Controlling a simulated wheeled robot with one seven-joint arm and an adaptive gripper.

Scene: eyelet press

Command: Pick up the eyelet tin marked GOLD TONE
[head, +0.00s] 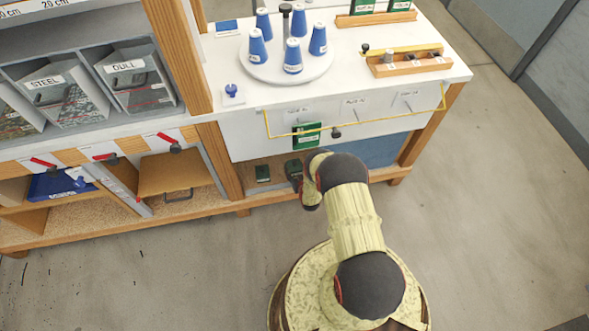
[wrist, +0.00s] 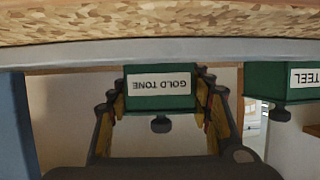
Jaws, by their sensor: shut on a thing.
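The eyelet tin marked GOLD TONE (wrist: 160,103) is dark green with a white label and a dark knob. It appears upside down in the wrist view. The fingers of my gripper (wrist: 161,90) are on both sides of it, shut on it. I cannot tell whether the held tin touches the shelf.
The white tabletop (head: 375,95) overhangs the shelf. A yellow rail (head: 350,126) and a green item (head: 307,135) are on its front.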

